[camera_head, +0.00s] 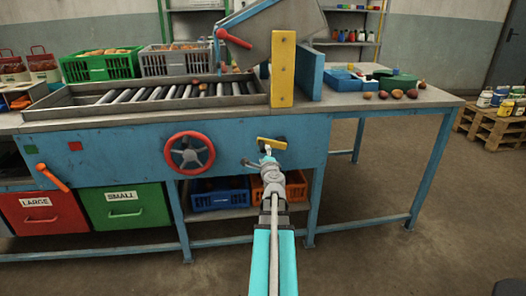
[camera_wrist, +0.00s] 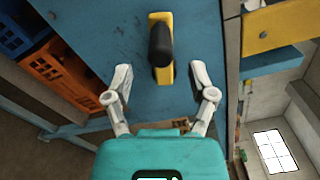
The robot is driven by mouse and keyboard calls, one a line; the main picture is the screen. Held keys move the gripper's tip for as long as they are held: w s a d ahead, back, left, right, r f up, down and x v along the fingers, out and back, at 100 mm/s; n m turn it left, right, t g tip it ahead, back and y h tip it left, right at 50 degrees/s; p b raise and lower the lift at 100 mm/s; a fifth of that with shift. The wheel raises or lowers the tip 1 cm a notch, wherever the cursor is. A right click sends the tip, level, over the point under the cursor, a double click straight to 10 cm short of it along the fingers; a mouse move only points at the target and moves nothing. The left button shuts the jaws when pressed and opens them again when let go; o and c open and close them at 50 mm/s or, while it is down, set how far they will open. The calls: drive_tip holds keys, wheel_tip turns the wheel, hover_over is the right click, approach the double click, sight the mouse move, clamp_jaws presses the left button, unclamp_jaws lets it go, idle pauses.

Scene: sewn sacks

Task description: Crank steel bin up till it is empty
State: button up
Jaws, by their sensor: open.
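The steel bin (camera_head: 268,38) stands tilted above the right end of the roller bed; its inside is hidden from me. A yellow crank (camera_head: 266,140) with a black knob sits on the blue front panel below it. In the wrist view the crank's yellow arm (camera_wrist: 166,72) and black knob (camera_wrist: 160,42) point at the camera, between and just beyond my fingers. My gripper (camera_head: 260,160) is open just in front of the crank. In the wrist view, my gripper (camera_wrist: 161,78) has a finger on each side, with a gap to the crank.
A red handwheel (camera_head: 189,152) is left of the crank. The roller bed (camera_head: 150,95) carries a few potatoes. Potatoes (camera_head: 397,94) lie on the table's right end. Blue and orange crates (camera_head: 220,195) stand on the shelf below.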

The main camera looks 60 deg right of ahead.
drive_tip(key=shift+v, duration=2.25)
drive_tip(key=shift+m, duration=0.3)
